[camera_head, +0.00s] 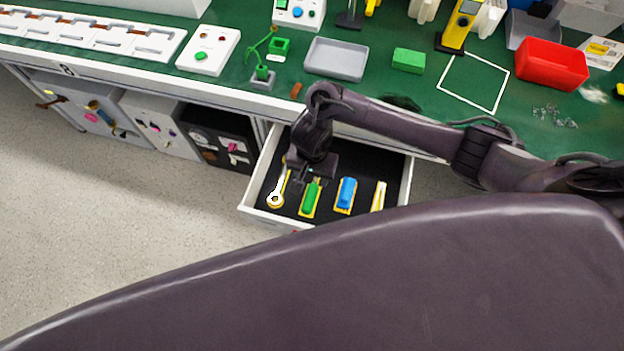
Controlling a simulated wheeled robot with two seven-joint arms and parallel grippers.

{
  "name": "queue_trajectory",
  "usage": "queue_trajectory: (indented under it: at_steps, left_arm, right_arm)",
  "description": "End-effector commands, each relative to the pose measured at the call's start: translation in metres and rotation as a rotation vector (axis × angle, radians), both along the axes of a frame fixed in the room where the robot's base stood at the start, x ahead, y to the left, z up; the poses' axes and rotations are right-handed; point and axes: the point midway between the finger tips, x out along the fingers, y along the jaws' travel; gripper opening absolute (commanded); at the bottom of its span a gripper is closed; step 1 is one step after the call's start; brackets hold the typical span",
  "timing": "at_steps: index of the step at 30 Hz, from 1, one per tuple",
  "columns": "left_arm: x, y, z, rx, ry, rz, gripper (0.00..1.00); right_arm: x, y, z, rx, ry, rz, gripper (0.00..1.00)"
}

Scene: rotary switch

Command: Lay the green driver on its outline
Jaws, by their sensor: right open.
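The green driver (311,198) lies in the open drawer (247,197), on the dark liner, with a yellow outline showing around its lower part. Its upper end is partly hidden by my right gripper (307,183), so I cannot tell how exactly it fits the outline. My right gripper is open and points down into the drawer, just above the driver's far end. I cannot tell if the jaws touch it. My left gripper is not in view.
A wrench (276,196) lies left of the driver, a blue-handled tool (346,193) right of it. Further right is a yellow shape (379,196). The green worktop (400,117) behind holds a grey tray (336,60), a green block (408,60) and a red bin (552,65).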

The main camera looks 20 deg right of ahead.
Motion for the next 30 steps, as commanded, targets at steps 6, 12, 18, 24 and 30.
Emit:
queue_trajectory:
  at_steps: [6, 12, 18, 24, 30]
  left_arm:
    - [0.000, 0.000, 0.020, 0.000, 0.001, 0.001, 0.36]
    - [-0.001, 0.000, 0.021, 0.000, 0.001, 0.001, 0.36]
    - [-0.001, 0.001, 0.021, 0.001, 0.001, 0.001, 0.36]
    - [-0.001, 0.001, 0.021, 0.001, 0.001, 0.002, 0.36]
    - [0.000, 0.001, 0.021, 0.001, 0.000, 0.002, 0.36]
  right_arm:
    - [0.001, 0.000, 0.034, 0.000, -0.002, 0.001, 0.50]
    - [0.000, 0.000, 0.037, 0.000, 0.000, 0.001, 0.50]
    - [0.000, 0.000, 0.036, 0.000, 0.000, 0.000, 0.50]
    - [0.000, 0.000, 0.036, 0.000, 0.000, 0.000, 0.50]
    - [0.000, 0.000, 0.036, 0.000, 0.000, 0.001, 0.50]
